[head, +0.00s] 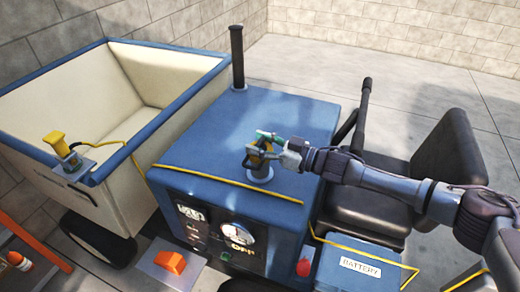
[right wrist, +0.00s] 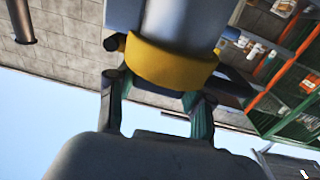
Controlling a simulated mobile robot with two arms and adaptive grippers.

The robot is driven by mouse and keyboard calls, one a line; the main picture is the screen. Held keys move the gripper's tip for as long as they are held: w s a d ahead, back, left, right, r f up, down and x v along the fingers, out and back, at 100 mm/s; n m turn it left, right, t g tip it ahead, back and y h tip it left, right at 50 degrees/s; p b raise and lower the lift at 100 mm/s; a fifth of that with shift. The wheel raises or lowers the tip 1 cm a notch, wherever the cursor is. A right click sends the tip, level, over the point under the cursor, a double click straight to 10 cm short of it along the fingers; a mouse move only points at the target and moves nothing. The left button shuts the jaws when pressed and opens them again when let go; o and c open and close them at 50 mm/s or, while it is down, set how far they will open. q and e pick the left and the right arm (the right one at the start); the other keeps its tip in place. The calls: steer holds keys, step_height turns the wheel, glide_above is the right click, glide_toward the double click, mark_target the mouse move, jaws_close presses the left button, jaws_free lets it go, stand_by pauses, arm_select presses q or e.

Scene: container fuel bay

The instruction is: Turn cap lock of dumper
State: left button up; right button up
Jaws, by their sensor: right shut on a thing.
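The dumper (head: 215,130) has a blue hood and fills the middle of the head view. A filler neck with a grey base (head: 260,179) stands on the hood, with the cap lock on it. My right gripper (head: 261,150) reaches in from the right and is shut on the cap lock, its green-tipped fingers around it. In the right wrist view the cap lock shows as a yellow band (right wrist: 170,67) on a grey cylinder between the fingers of my right gripper (right wrist: 155,92). The fingers partly hide the cap in the head view. My left gripper is not in view.
A dark exhaust pipe (head: 237,58) rises behind the hood. The cream skip (head: 75,95) is at left, with a yellow-handled part (head: 57,144) on its rim. A black seat (head: 450,150) and lever (head: 362,115) are at right. A battery box (head: 362,263) and gauge panel are in front.

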steer(key=shift+n+g, duration=0.4)
steer(key=shift+g, duration=0.2)
steer(key=o, duration=1.2)
steer(key=shift+c, duration=0.2)
steer(key=v, duration=1.2)
steer(key=shift+f, duration=0.2)
